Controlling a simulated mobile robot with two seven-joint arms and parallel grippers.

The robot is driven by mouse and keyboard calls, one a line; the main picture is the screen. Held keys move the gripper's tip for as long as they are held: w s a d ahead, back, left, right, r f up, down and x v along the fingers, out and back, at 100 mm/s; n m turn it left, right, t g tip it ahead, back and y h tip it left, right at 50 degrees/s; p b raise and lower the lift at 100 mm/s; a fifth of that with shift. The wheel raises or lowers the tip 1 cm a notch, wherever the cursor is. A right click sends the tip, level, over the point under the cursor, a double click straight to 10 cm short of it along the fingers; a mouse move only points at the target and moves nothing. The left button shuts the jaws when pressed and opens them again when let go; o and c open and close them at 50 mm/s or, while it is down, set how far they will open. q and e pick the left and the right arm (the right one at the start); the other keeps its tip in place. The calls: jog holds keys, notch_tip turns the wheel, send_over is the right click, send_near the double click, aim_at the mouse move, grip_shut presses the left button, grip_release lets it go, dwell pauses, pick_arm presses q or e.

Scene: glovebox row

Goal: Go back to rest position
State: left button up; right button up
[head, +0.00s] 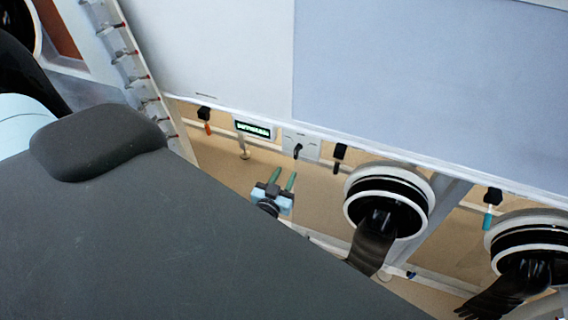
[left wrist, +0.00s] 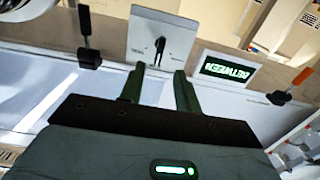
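My left gripper (head: 284,181) shows in the middle of the head view, its two green fingers apart and empty, pointing up toward the front of the glovebox row. In the left wrist view the fingers (left wrist: 158,88) are also spread, with nothing between them. Ahead of the fingertips is a grey panel (left wrist: 138,34) with a black knob (left wrist: 159,46), which also shows in the head view (head: 298,150). The fingertips appear apart from the knob. My right gripper is in neither view.
A lit display (head: 253,129) is left of the knob panel. Black switches with orange (head: 205,118) and teal (head: 490,205) tips line the edge. Round ports with black gloves (head: 387,205) (head: 525,255) stand at right. A large dark grey part of mine fills the lower left.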

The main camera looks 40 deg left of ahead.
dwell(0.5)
pick_arm(q)
jog(key=s+d+f+m+g+h, duration=0.1)
jog(key=s+d+f+g+h, duration=0.1)
jog(key=s, duration=0.7)
jog(key=s+d+f+m+g+h, duration=0.2)
jog(key=s+d, duration=0.4)
jog(key=s, duration=0.3)
jog(key=s+d+f+m+g+h, duration=0.1)
jog(key=s+d+f+g, duration=0.3)
jog(key=s, duration=0.5)
jog(key=shift+s+f+m+h, duration=0.2)
jog(key=shift+f+m+h, duration=0.2)
jog(key=shift+f+h, duration=0.25)
